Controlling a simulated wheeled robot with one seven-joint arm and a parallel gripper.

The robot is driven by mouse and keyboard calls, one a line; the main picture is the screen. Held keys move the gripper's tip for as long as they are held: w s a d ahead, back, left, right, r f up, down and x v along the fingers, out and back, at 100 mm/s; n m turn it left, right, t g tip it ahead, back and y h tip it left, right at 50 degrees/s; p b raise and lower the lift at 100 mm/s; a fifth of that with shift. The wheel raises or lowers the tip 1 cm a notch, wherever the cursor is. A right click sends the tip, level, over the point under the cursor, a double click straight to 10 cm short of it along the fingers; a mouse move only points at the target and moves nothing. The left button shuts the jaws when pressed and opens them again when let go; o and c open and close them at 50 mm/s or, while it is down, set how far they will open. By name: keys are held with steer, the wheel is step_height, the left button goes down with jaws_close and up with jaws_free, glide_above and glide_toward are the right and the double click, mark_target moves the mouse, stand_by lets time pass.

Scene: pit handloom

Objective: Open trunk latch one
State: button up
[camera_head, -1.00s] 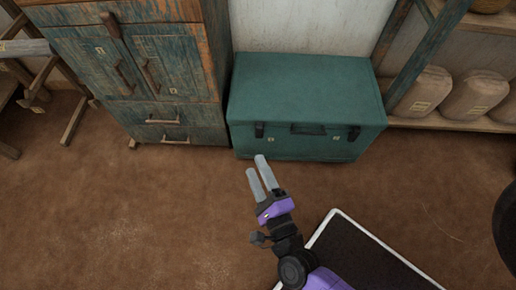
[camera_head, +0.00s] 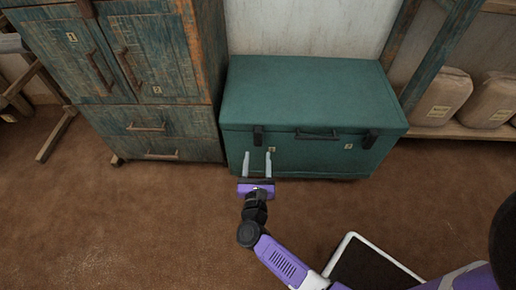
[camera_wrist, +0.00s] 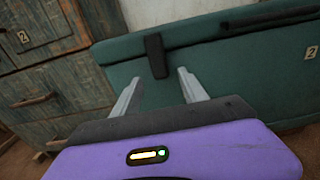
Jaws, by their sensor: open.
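The teal trunk (camera_head: 310,95) stands closed against the wall, its lid down. A dark latch (camera_head: 258,136) hangs on the left of its front, and a second dark latch (camera_head: 370,139) on the right. In the wrist view the left latch (camera_wrist: 156,56) hangs flat over the lid seam. My gripper (camera_head: 257,155) is open and empty, its two grey fingers pointing at the trunk front just below the left latch. In the wrist view the fingertips (camera_wrist: 160,77) lie either side of the latch's lower end. I cannot tell whether they touch the trunk.
A dark handle (camera_head: 317,134) sits between the latches. A worn blue wooden cabinet (camera_head: 150,60) stands close on the left. Sacks (camera_head: 440,98) sit on a shelf at the right. A white-edged dark panel (camera_head: 365,265) is at the bottom. The brown floor before the trunk is clear.

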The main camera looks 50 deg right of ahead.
mark_target(258, 144)
steer(key=x, duration=0.5)
steer(key=shift+w+d+b, duration=0.2)
steer(key=shift+b, duration=0.2)
steer(key=shift+c, duration=0.4)
jaws_close()
